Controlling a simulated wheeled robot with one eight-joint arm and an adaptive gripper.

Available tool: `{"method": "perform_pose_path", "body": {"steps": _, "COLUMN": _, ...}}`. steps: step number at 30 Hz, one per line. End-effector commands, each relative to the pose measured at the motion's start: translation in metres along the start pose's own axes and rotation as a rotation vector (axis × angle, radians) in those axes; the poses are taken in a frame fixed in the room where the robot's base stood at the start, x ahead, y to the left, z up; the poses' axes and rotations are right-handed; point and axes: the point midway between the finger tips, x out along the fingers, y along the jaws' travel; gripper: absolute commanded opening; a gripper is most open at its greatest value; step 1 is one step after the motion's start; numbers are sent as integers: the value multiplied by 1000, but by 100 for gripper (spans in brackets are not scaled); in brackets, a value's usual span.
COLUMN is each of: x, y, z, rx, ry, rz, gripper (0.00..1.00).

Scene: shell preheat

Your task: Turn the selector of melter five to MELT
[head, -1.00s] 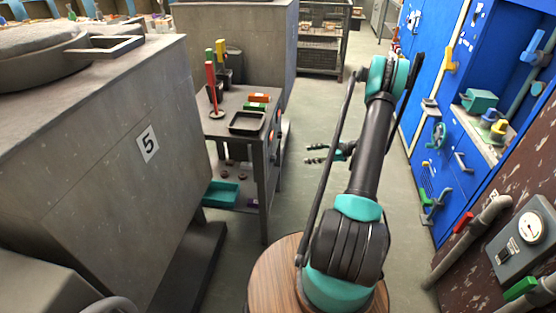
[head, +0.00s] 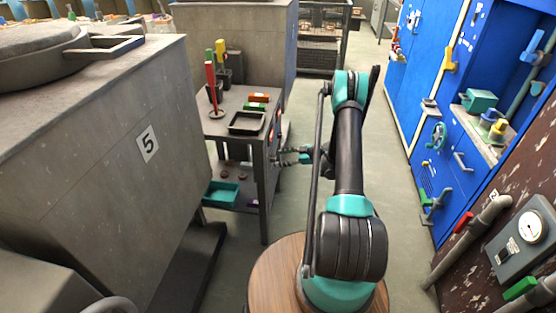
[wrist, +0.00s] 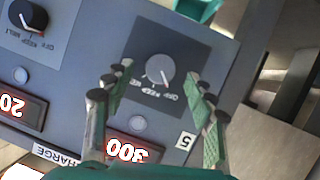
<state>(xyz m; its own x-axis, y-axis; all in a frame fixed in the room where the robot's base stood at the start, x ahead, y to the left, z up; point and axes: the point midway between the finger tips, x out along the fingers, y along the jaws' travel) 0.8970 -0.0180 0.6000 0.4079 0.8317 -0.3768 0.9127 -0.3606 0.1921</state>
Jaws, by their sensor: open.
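The selector of melter five (wrist: 160,68) is a round grey knob on a dark plate, with a tag reading 5 and a red display reading 300 beside it. Its white mark points down and slightly right in the wrist view, towards the OFF and KEEP words; which exactly I cannot tell. My gripper (wrist: 157,76) is open and empty, its fingers on either side of the knob with gaps on both sides. In the head view my gripper (head: 284,157) is at the cart's right side; the knob cannot be made out there.
Another selector (wrist: 25,16) with a white mark sits on the same panel at the upper left of the wrist view. The cart (head: 225,128) carries a black tray (head: 247,122) and upright tools. Melter five (head: 110,160) stands left. Floor between cart and blue cabinets (head: 425,120) is clear.

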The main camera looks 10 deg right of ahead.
Motion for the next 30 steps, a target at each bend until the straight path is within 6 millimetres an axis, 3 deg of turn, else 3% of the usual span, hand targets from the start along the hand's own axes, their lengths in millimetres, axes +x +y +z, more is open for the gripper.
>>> {"method": "perform_pose_path", "body": {"steps": 6, "x": 20, "y": -1, "z": 0, "rx": -1, "ry": 0, "rz": 1, "gripper": 56}}
{"method": "perform_pose_path", "body": {"steps": 16, "x": 23, "y": 0, "z": 0, "rx": 0, "ry": 0, "rz": 2, "gripper": 56}}
{"method": "perform_pose_path", "body": {"steps": 28, "x": 23, "y": 0, "z": 0, "rx": 0, "ry": 0, "rz": 3, "gripper": 7}}
{"method": "perform_pose_path", "body": {"steps": 30, "x": 23, "y": 0, "z": 0, "rx": 0, "ry": 0, "rz": 3, "gripper": 6}}
